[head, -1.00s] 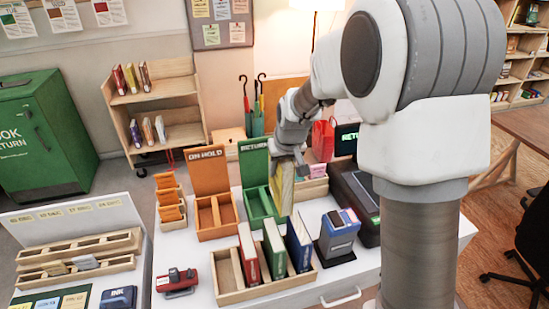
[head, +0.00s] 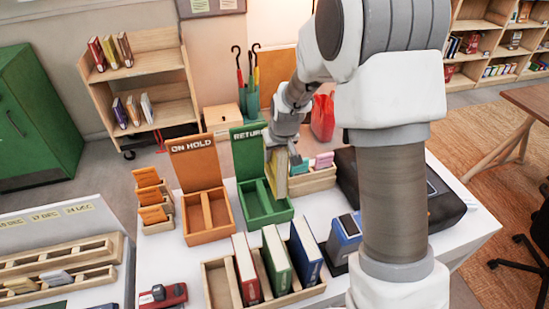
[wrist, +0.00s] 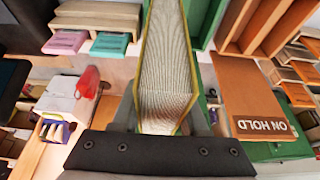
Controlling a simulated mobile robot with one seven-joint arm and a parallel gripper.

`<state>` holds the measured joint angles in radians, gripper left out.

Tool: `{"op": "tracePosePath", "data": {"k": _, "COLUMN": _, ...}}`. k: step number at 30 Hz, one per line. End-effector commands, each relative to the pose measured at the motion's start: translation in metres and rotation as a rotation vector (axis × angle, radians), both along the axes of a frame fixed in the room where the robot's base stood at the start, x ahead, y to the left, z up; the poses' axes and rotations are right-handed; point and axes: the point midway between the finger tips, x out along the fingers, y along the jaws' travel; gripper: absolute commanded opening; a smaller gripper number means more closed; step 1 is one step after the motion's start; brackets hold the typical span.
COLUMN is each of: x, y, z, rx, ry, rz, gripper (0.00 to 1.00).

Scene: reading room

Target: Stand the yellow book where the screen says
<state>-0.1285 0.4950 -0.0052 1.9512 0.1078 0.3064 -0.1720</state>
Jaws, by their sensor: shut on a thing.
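The yellow book (head: 277,172) is upright in my gripper (head: 283,155), at the right side of the green RETURN stand. In the wrist view the book (wrist: 165,65) shows its pale page edges between yellow covers, clamped by my gripper (wrist: 160,125). The green RETURN stand (head: 249,155) has a lettered back panel and a tray with two empty-looking compartments. Whether the book's lower end is inside the tray or apart from it, I cannot tell. The orange ON HOLD stand (head: 193,165) is to its left, with empty compartments. The screen is hidden behind my arm.
A wooden rack (head: 215,285) holding red, green and blue books stands in front. A wooden box with pink and teal cards (head: 315,180) is close to the right of the yellow book. A blue device (head: 343,235) and a red stamp-like tool (head: 163,296) are nearby.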

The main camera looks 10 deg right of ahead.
Motion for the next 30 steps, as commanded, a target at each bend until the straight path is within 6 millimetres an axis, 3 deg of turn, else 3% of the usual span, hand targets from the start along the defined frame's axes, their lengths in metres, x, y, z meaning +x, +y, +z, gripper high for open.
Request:
{"op": "tracePosePath", "data": {"k": 3, "x": 0.000, "y": 0.000, "z": -0.016, "rx": 0.000, "ry": -0.004, "rz": -0.001, "gripper": 0.00}}
{"op": "tracePosePath", "data": {"k": 14, "x": 0.000, "y": 0.000, "z": -0.028, "rx": 0.000, "ry": -0.004, "rz": 0.000, "gripper": 0.00}}
{"op": "tracePosePath", "data": {"k": 30, "x": 0.000, "y": 0.000, "z": -0.065, "rx": -0.001, "ry": -0.005, "rz": -0.001, "gripper": 0.00}}
